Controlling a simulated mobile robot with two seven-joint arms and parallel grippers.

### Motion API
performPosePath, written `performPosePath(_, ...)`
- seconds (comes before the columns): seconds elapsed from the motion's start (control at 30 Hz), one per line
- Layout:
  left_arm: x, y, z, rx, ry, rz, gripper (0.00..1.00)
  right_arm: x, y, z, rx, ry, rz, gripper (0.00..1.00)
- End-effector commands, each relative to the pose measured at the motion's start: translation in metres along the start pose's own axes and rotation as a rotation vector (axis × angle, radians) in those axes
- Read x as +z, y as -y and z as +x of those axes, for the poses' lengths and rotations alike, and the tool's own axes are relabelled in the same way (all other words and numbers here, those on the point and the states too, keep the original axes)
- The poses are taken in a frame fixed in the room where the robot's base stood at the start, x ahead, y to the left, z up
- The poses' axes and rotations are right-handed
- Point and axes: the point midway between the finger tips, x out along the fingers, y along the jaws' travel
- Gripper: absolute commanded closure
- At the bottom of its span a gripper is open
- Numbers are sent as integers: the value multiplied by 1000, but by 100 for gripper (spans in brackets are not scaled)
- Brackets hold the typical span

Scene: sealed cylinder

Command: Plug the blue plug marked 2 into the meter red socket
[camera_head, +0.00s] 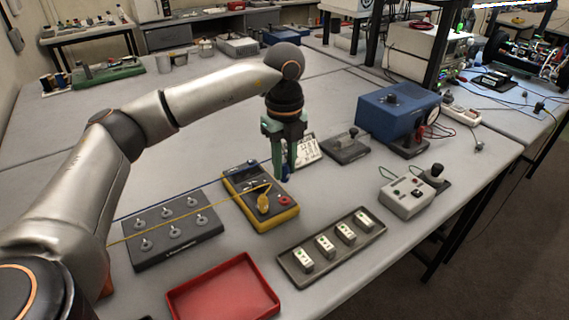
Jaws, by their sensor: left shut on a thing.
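The yellow and dark meter (238,184) lies on the table in the middle. Its red socket (285,200) shows near its right front corner. My left gripper (285,174) points straight down just behind the right side of the meter. It is shut on the blue plug (285,173), which shows as a small dark blue piece between the fingertips; its number cannot be read. I cannot tell how high the plug is above the table. A yellow plug (264,204) stands on the front part of the meter, with a yellow cable running left. My right gripper is out of view.
A grey board with several metal posts (180,243) lies left of the meter. A red tray (222,290) and a dark tray (290,264) with several white modules are in front. A grey box (406,198) and a blue box (392,112) stand to the right.

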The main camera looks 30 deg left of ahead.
Motion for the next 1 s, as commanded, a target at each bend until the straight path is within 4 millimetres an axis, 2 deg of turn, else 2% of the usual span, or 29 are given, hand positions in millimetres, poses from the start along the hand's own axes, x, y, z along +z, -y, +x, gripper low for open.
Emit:
performPosePath(0.27,0,0,14,1,0,2,100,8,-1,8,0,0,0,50)
performPosePath(0.73,0,0,55,0,0,2,100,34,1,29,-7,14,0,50)
performPosePath(1.0,0,0,58,0,0,2,100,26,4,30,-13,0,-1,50)
